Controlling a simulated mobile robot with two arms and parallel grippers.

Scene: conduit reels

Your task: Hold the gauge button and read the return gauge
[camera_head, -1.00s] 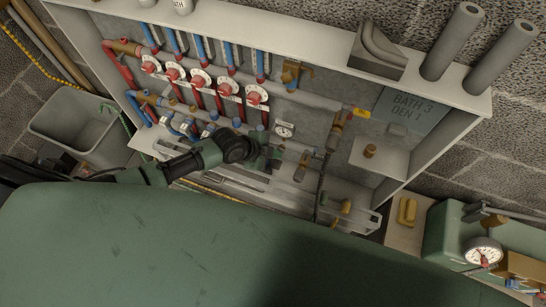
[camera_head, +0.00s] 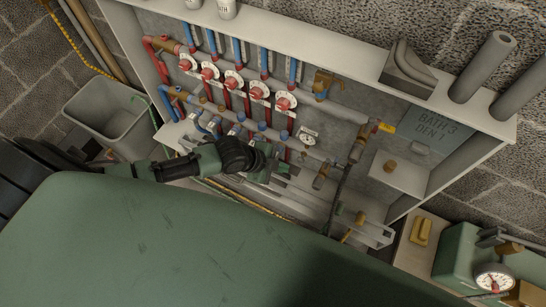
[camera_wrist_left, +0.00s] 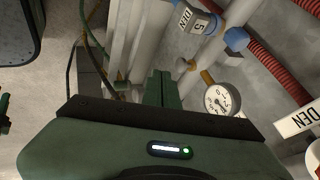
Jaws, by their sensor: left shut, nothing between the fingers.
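A small round white gauge (camera_head: 307,137) sits on the lower pipe of the manifold in the open cabinet. It also shows in the left wrist view (camera_wrist_left: 222,99), tilted, with dark figures and a needle too small to read surely. A gauge button cannot be made out in either view. My left gripper (camera_head: 282,168) is below and left of the gauge in the head view, apart from it. In the left wrist view its green fingers (camera_wrist_left: 159,88) are together and empty, left of the gauge. My right gripper is in neither view.
Red-dialled valves (camera_head: 257,93) and blue and red pipes fill the cabinet's left half. A black hose (camera_head: 338,189) hangs right of the gauge. A green test pump with a larger gauge (camera_head: 494,279) stands at lower right. A grey bin (camera_head: 108,113) stands left.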

